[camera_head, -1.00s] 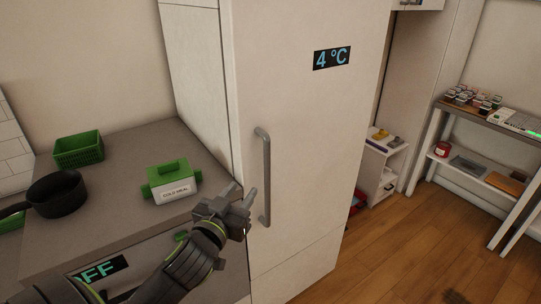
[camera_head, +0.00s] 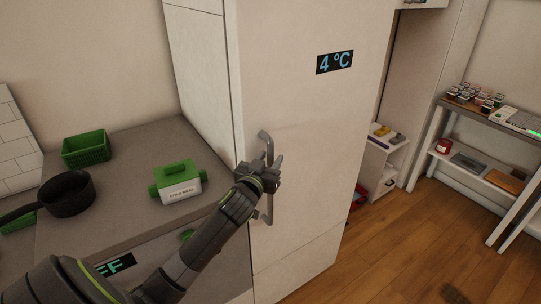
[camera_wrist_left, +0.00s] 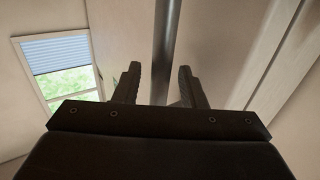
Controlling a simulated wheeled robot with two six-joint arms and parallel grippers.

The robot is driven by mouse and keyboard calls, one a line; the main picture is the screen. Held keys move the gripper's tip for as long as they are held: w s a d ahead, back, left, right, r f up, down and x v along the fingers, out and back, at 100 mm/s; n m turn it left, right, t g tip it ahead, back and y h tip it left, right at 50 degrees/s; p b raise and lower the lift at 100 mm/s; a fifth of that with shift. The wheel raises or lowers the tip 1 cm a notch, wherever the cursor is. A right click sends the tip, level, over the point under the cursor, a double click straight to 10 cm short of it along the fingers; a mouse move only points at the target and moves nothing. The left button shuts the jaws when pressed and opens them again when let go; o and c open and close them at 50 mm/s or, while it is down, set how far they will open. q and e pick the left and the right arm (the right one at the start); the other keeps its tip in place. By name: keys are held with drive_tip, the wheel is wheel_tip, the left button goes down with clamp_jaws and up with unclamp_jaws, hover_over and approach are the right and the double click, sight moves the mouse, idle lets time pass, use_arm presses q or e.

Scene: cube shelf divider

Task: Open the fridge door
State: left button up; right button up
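The white fridge door (camera_head: 310,130) is shut, with a 4 °C display (camera_head: 334,62) high on it. Its grey vertical bar handle (camera_head: 265,140) is near the door's left edge. My left gripper (camera_head: 273,168) is at the middle of the handle and hides that part of it. In the left wrist view the handle (camera_wrist_left: 166,45) runs between the two fingers of my left gripper (camera_wrist_left: 159,70). The fingers stand apart, with gaps visible on both sides of the bar. My right gripper is in no view.
A grey counter (camera_head: 125,195) left of the fridge holds a green basket (camera_head: 86,149), a black pan (camera_head: 66,194) and a green-and-white box (camera_head: 177,185). Shelves (camera_head: 480,170) stand at the far right.

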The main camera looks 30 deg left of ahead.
use_arm(q)
drive_tip(key=shift+w+a, duration=0.1)
drive_tip(key=shift+w, duration=0.4)
clamp_jaws()
